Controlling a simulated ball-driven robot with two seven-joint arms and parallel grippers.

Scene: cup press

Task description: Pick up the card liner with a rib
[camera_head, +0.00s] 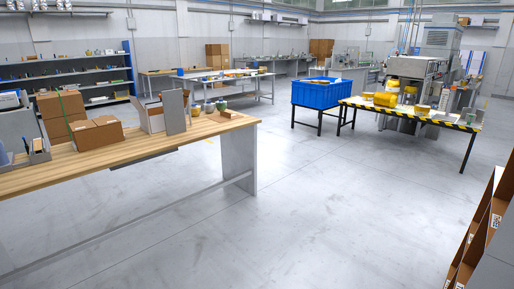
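I cannot make out for certain a card liner with a rib from this distance. An upright grey-brown card panel (175,113) stands on the wooden workbench (150,150) at the left, in front of an open pale carton (151,119). I cannot tell whether the panel has a rib. Several small greenish and yellow cups (209,107) stand to its right near the bench's end. Neither of my grippers is in view.
A blue crate (318,92) on a stand and a yellow-black edged table (410,113) with yellow items are farther back. A brown-fronted rack (478,235) is at the right edge. The floor between is clear.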

